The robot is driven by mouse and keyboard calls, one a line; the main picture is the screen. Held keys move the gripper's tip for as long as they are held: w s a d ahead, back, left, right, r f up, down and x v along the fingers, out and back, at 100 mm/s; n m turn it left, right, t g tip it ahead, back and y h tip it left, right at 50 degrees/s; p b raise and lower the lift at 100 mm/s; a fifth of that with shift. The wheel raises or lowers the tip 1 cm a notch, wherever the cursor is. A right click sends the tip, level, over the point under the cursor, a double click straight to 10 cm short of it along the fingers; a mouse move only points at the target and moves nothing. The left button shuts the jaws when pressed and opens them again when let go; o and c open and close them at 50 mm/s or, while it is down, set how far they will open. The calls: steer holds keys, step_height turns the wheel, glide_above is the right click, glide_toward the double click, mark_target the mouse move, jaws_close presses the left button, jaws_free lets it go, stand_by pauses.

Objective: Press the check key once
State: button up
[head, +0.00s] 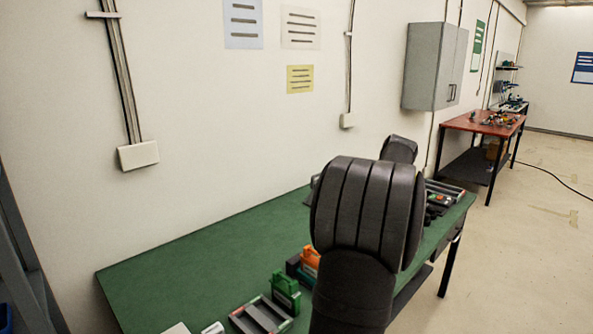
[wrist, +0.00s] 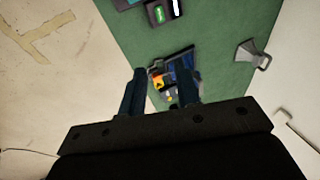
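In the wrist view my gripper (wrist: 165,72) shows two dark fingers set apart, with nothing held between them. Beyond the fingertips a dark blue device (wrist: 181,62) with orange and yellow parts lies on the green table; the fingers partly cover it. At the top edge a dark unit carries a small green patch (wrist: 158,13) with a pale mark, too small to read, beside a white strip. I cannot tell which part is the check key. In the head view my arm hides the gripper and part of the table.
The green table (head: 190,262) stands against the wall, its left part largely bare. Near its front are a green block (head: 285,292), an orange block (head: 311,261) and a grey compartment tray (head: 262,318). A grey object (wrist: 254,56) lies near the table's edge in the wrist view.

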jaws_close()
stand_by(1.2)
